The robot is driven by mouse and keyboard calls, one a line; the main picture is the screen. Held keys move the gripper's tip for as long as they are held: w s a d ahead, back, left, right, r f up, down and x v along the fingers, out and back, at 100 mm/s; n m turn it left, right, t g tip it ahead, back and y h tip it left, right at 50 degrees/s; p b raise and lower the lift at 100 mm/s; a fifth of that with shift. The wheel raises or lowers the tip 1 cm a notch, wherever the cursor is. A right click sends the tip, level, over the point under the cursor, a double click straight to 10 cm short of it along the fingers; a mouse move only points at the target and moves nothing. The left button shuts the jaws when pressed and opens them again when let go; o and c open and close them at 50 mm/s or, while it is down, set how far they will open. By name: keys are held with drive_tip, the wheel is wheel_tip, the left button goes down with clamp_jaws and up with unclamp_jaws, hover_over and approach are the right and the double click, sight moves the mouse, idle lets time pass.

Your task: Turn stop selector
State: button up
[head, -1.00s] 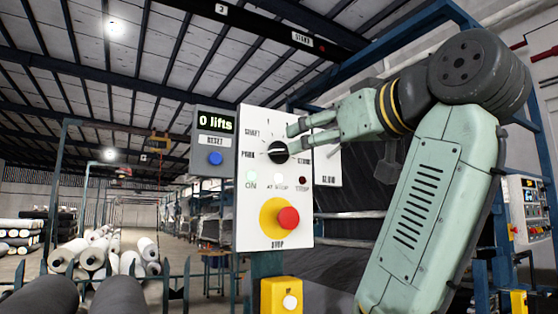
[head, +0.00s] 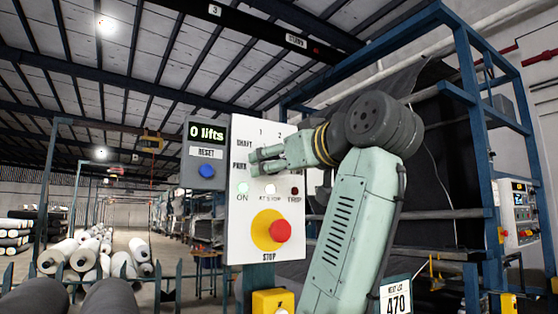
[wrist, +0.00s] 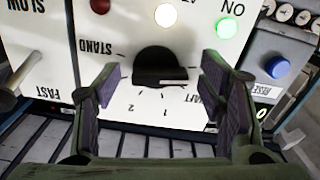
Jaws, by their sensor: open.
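The white control panel (head: 243,228) stands upright in the head view, with labels including SHAFT, PARK, 1 and 2. My gripper (head: 256,160) is in front of its upper part and hides the selector there. In the wrist view, where the panel appears upside down, the black selector knob (wrist: 155,62) has a raised bar lying roughly level in that picture, with a pale mark toward its right end. My gripper (wrist: 162,84) is open, one finger on each side of the knob. Gaps show between knob and fingers. The knob's exact setting is hard to read.
A red stop button (head: 280,231) on a yellow disc is below the selector. The grey reset box (head: 205,130) with a blue button (head: 206,170) adjoins the panel's left. The ON lamp (head: 242,188) glows green. A yellow box (head: 265,300) is below. Rolls (head: 58,255) lie left.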

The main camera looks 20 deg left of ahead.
drive_tip(key=shift+c, duration=0.3)
drive_tip(key=c, duration=1.1)
drive_tip(key=m, duration=0.4)
drive_tip(key=m+p, duration=0.1)
drive_tip(key=m, duration=0.7)
drive_tip(key=shift+s+r, duration=0.1)
drive_tip(key=shift+r, duration=0.2)
drive_tip(key=shift+m+p, duration=0.35)
drive_tip(key=shift+m, duration=1.45)
